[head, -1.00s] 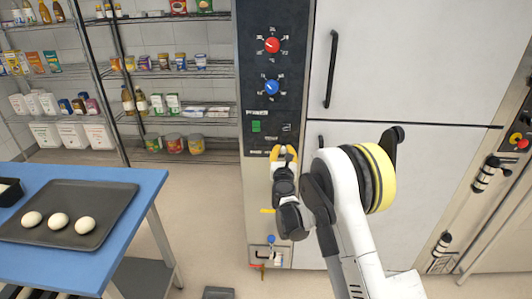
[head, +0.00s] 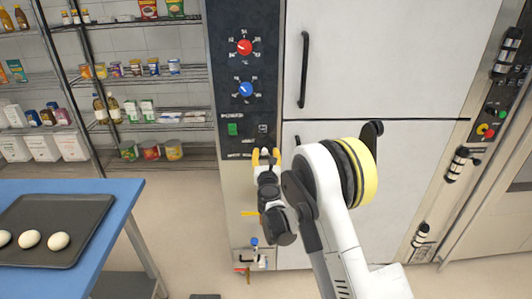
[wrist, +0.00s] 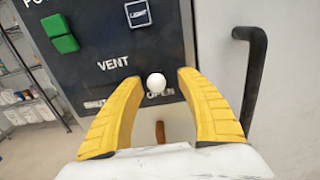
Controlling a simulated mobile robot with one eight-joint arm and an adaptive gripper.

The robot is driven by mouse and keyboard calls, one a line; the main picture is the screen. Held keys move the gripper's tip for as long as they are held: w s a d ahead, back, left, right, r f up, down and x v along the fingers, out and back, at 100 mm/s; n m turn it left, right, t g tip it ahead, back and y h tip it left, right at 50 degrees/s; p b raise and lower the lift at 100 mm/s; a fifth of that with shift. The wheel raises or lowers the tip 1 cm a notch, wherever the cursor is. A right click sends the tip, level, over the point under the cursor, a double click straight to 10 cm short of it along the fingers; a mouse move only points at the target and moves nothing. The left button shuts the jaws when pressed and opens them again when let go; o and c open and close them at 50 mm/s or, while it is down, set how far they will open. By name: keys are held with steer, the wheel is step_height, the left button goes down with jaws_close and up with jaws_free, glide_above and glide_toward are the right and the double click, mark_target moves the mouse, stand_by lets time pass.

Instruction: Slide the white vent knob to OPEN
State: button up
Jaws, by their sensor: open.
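The white vent knob (wrist: 156,83) shows in the wrist view on the dark oven panel (wrist: 84,80), below and right of the word VENT. The word OPEN is just beneath it, partly covered by the knob, and SHUT is to the left, partly behind a finger. My gripper (wrist: 152,82) is open, with one yellow finger on each side of the knob and a gap on both sides. In the head view my gripper (head: 265,155) is at the panel's lower edge and hides the knob.
A green power switch (wrist: 60,34) and a LIGHT button (wrist: 138,13) sit above. A dark door handle (wrist: 248,75) stands right of the gripper. In the head view, red (head: 244,47) and blue (head: 246,90) dials are higher up. A blue table (head: 125,195) with a dough tray (head: 85,225) is at left.

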steer(key=s, duration=1.1)
steer(key=shift+a, duration=0.15)
steer(key=s+d+r+m+g+h, duration=0.25)
steer(key=s+d+r+m, duration=0.35)
steer(key=d+m, duration=0.3)
steer(key=s+d+r+m+g+h, duration=0.1)
steer(key=s+d+r+m+g, duration=0.2)
steer(key=s+d+r+m, duration=0.6)
steer(key=s+a+f+m+g+y, duration=0.2)
steer(key=s+f+m, duration=0.1)
steer(key=s+m, duration=0.5)
steer(key=s+a+f+m+g+y, duration=0.2)
steer(key=s+m, duration=0.7)
steer(key=s, duration=0.6)
steer(key=shift+s+a+f+m+g, duration=0.3)
steer(key=shift+a+f+g, duration=0.25)
steer(key=shift+f+g, duration=0.25)
steer(key=shift+w, duration=0.1)
